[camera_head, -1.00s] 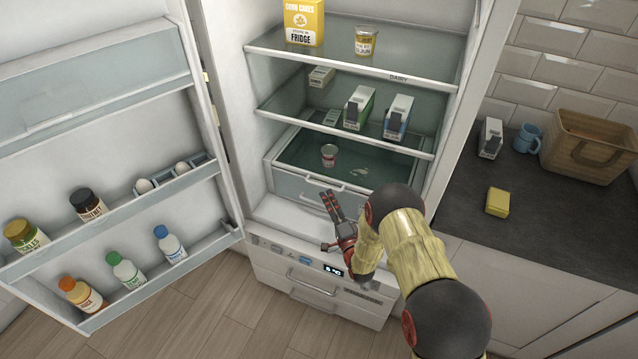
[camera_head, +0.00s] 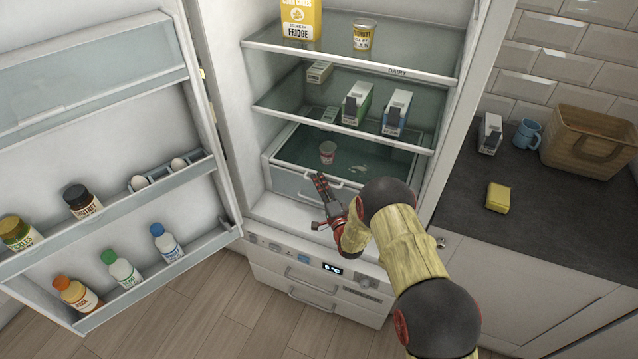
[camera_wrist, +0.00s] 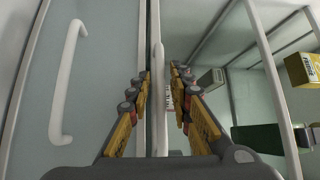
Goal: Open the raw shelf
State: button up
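The open fridge has clear drawers in its lower part. The upper drawer front (camera_head: 291,184) has a pale bar handle; a second handle lies below. My gripper (camera_head: 319,183) is at the upper handle. In the wrist view, my gripper (camera_wrist: 161,72) is open, its fingers on both sides of the upper handle (camera_wrist: 157,62), with a gap around it. The lower handle (camera_wrist: 66,82) shows at left. A label with red letters (camera_wrist: 168,98) is partly hidden by a finger; I cannot read it. A small cup (camera_head: 327,152) stands inside the drawer area.
Shelves above hold cartons (camera_head: 357,103), a yellow box (camera_head: 300,18) and a jar (camera_head: 363,35). The open door (camera_head: 105,135) with bottles stands at left. The worktop (camera_head: 560,235) at right holds a basket (camera_head: 590,140), a blue mug (camera_head: 527,135) and a yellow block (camera_head: 498,197).

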grip_shut()
dwell(0.6)
